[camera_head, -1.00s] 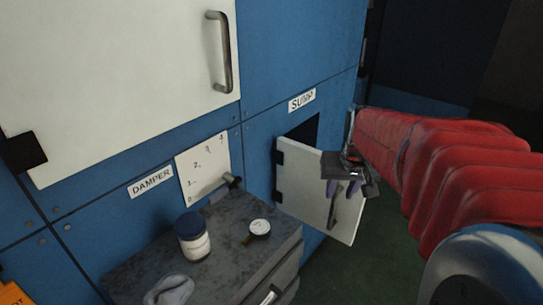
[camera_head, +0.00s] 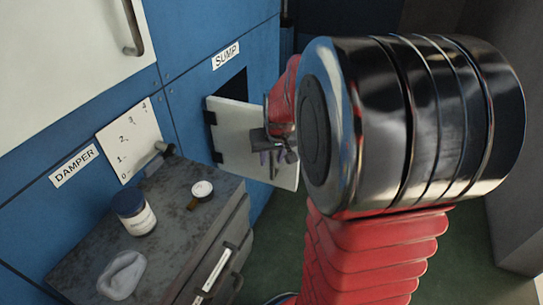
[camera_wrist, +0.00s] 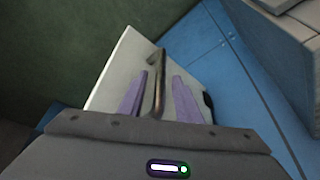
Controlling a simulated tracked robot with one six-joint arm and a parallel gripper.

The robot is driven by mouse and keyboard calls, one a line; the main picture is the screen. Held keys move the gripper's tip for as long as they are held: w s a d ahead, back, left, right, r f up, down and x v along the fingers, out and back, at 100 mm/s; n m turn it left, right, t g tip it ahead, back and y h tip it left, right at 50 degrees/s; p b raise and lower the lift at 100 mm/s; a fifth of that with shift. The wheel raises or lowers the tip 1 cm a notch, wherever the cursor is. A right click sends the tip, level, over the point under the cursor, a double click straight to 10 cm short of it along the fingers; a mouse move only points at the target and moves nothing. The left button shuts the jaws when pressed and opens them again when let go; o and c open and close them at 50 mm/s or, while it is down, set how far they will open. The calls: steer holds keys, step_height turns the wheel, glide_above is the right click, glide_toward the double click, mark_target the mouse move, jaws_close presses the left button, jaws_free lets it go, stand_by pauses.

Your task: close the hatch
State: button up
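The hatch (camera_head: 232,128) is a small white door below the SUMP label (camera_head: 226,56). It stands open, hinged on its left side, with the dark opening (camera_head: 236,84) showing above and behind it. My gripper (camera_head: 273,157) is at the hatch's outer face, near its free edge. In the wrist view, the hatch (camera_wrist: 122,72) carries a dark metal bar handle (camera_wrist: 159,88). My gripper's purple fingers (camera_wrist: 159,96) are apart, one on each side of the handle, with a visible gap to it. In the head view my arm hides part of the hatch's right side.
Green floor (camera_head: 275,235) is open to the right.

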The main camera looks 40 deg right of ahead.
steer(key=shift+c, duration=0.2)
jaws_close()
stand_by(0.3)
